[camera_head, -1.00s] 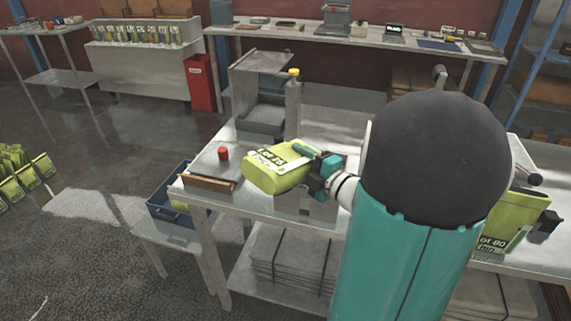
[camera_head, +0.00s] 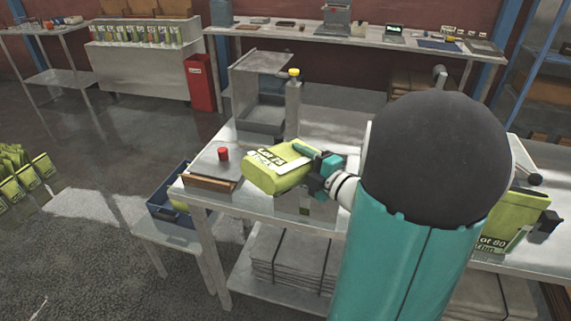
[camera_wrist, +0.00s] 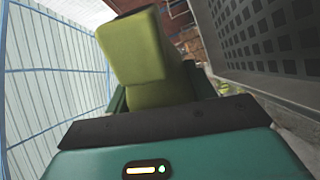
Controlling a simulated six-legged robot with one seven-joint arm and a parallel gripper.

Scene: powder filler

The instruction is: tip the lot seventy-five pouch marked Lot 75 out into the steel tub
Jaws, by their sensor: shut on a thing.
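The yellow-green pouch marked Lot 75 (camera_head: 272,176) is in my gripper (camera_head: 318,172), held tilted above the front of the steel table, its label facing up. In the wrist view the green pouch (camera_wrist: 145,50) fills the upper middle, with a dark patch at its far end. My gripper is shut on it; the fingertips are partly hidden by the pouch. A grey metal tub-like container (camera_head: 262,128) stands behind the pouch, under an upright grey housing (camera_head: 258,85). I cannot tell if this is the steel tub. No contents are seen falling.
A red knob (camera_head: 223,154) on a grey plate and a yellow-capped grey bottle (camera_head: 293,100) stand near the pouch. A Lot 80 pouch (camera_head: 500,225) is at the right. A blue bin (camera_head: 172,200) sits lower left. A perforated grey panel (camera_wrist: 265,35) is close in the wrist view.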

